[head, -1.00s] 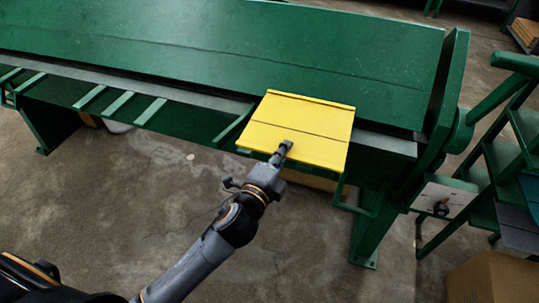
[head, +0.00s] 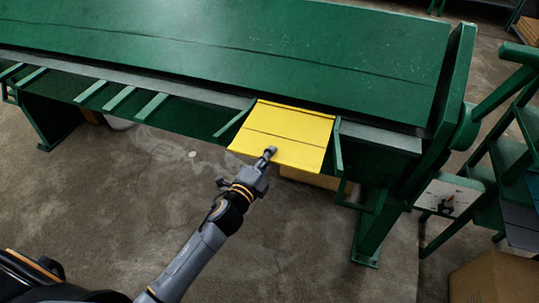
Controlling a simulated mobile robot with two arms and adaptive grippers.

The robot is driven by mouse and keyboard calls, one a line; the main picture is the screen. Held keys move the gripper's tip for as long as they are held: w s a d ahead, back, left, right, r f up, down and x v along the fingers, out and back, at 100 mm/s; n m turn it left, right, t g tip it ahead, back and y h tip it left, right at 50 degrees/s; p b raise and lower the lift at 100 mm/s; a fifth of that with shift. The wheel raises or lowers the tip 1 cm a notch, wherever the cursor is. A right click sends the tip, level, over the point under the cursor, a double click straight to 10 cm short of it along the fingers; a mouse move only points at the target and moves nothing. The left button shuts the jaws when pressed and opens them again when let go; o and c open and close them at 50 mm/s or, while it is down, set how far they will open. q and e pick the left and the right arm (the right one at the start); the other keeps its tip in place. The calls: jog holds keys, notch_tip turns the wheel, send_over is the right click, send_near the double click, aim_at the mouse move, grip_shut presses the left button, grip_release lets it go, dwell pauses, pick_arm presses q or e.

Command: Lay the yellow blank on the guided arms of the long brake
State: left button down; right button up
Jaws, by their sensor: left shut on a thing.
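The yellow blank (head: 287,124) is a flat sheet with a dark line across it, at the front edge of the green long brake (head: 250,45). My left gripper (head: 268,154) is shut on its near edge. One green guided arm (head: 232,120) shows just left of the blank and another (head: 337,148) along its right side. The blank's far edge lies close to the brake's front bed strip. I cannot tell whether the blank touches the arms or hovers just above them. My right gripper is not in view.
More green arms (head: 120,98) stick out from the brake's front at the left. A cardboard box (head: 495,278) stands on the floor at the lower right. Green shelving (head: 510,160) stands at the right. The concrete floor in front is mostly clear.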

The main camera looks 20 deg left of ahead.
pick_arm(q)
jog(key=shift+f, duration=0.15)
jog(key=c, duration=1.5)
grip_release()
